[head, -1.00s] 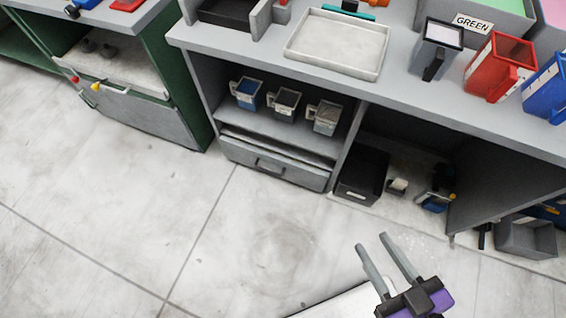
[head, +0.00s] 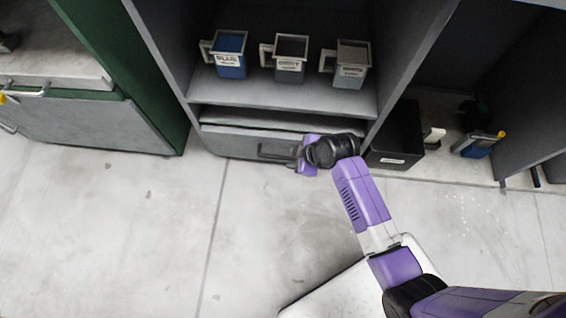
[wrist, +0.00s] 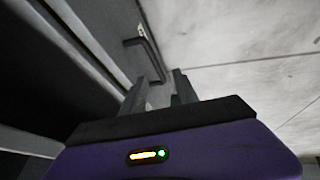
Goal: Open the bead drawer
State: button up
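The grey drawer (head: 233,143) is at the bottom of the middle cabinet, under the shelf with mugs. Its front looks about in line with the cabinet. Its dark bar handle (head: 272,152) is on the front and also shows in the wrist view (wrist: 150,55). My gripper (head: 294,161) is close to the handle's right end in the head view. In the wrist view its two fingers (wrist: 170,82) stand apart, with a gap between them, just short of the handle. Nothing is between them. Contact with the handle does not show.
Several mugs, one blue (head: 229,55), stand on the shelf above. A black bin (head: 396,137) is in the open bay right of the drawer. A green cabinet (head: 125,70) stands to the left. The floor (head: 150,230) before the drawer is clear.

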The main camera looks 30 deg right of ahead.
aim_at(281, 157)
jog(key=shift+n+g, duration=0.4)
jog(key=shift+n, duration=0.2)
jog(key=b+x, duration=0.2)
jog(key=x, duration=0.1)
jog(key=w+b+x, duration=0.1)
jog(key=b+x, duration=0.1)
jog(key=x, duration=0.2)
jog(key=d+b+x, duration=0.1)
jog(key=b+x, duration=0.1)
jog(key=x, duration=0.1)
jog(key=shift+w, duration=0.55)
grip_shut()
